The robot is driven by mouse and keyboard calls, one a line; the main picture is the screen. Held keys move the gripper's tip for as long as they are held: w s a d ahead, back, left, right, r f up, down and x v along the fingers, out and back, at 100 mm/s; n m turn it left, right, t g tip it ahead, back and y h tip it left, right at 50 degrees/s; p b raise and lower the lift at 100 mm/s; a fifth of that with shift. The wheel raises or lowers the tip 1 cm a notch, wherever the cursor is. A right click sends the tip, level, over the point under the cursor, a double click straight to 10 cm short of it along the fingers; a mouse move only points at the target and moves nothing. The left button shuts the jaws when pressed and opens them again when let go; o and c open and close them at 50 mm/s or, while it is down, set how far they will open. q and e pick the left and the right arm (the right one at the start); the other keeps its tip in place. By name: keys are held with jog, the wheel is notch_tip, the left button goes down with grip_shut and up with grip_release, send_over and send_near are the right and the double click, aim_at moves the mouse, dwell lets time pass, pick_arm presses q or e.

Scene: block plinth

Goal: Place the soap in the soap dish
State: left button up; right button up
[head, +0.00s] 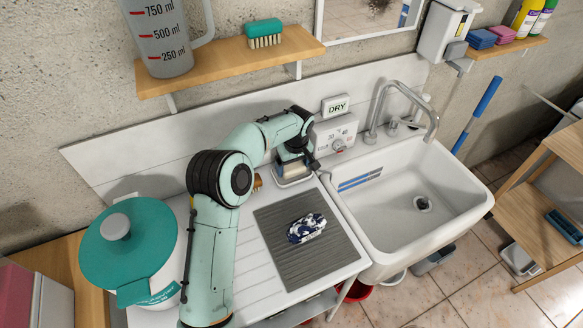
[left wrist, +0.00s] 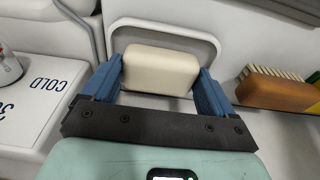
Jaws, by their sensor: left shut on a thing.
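The soap (left wrist: 160,68) is a cream rounded block. In the left wrist view it sits between the two blue fingers of my left gripper (left wrist: 162,84), which is shut on it. The soap dish (left wrist: 165,26) is white with a raised rim, and the soap lies over it within its outline. Whether the soap touches the dish floor cannot be told. In the head view my left gripper (head: 294,164) points down at the dish (head: 293,182) at the back of the drainboard, and it partly hides the soap. My right gripper is not in view.
A control box (head: 336,135) with a dial stands right of the dish, beside the sink (head: 408,205). A wooden brush (left wrist: 276,90) lies close to the dish. A blue-and-white patterned item (head: 307,228) rests on the grey ribbed mat (head: 290,265). A teal-lidded pot (head: 130,240) stands left.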

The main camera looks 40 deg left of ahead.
pick_arm(q)
jog(key=shift+s+a, duration=0.2)
jog(key=shift+a, duration=0.05)
jog(key=shift+w+d+f, duration=0.15)
jog(key=shift+w+d, duration=0.05)
jog(key=shift+d, duration=0.05)
jog(key=o, duration=0.6)
jog(key=shift+f, duration=0.1)
jog(key=shift+o, duration=0.8)
jog(key=shift+s+a, duration=0.1)
